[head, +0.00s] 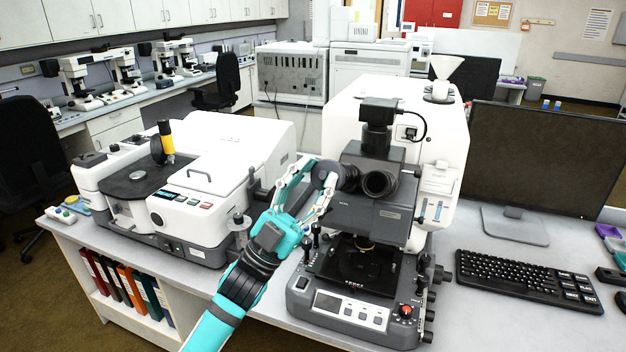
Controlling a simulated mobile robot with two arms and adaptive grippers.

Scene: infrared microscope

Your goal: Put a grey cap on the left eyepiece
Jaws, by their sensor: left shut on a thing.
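The microscope (393,130) stands on the bench, its two dark eyepieces facing me. My left gripper (322,177) is at the left eyepiece (348,178), its fingers shut around a dark grey round piece, the cap (326,173). The cap is at or against the end of the left eyepiece; I cannot tell whether it touches or sits on it. The right eyepiece (380,185) shows its open round end with no cap. My right gripper is not in view.
A white instrument (225,140) with a black round plate stands left of the microscope. A monitor (545,165) and a keyboard (525,280) are on the right. The microscope stage (358,265) and control knobs lie below the eyepieces. Bare bench shows in front of the keyboard.

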